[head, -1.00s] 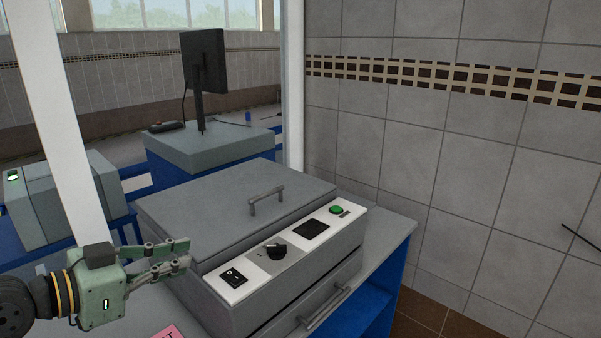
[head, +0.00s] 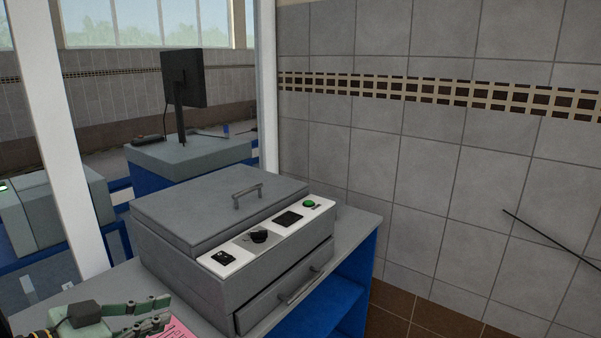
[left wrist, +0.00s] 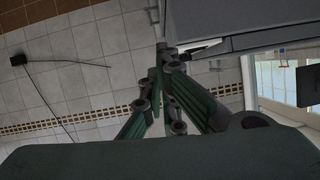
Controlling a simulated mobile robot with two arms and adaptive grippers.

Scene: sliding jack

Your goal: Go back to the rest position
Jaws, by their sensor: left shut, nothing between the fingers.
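My left gripper (head: 160,311) is at the lower left of the head view, low in front of the grey lidded machine (head: 205,275). Its fingers are shut and hold nothing. In the left wrist view the fingers (left wrist: 165,55) converge near the machine's grey body (left wrist: 205,22). The machine stands on a table (head: 345,232), with its lid (head: 190,208) down and its front drawer (head: 262,308) shut. Its white panel has a dark knob (head: 259,235) and a green button (head: 309,204). My right gripper is not in view.
A pink sheet (head: 178,330) lies beside the left gripper. A white post (head: 55,150) stands at the left. A monitor (head: 184,80) stands behind the machine, and a tiled wall (head: 430,170) rises at the right. A thin dark rod or cable (head: 545,237) crosses it.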

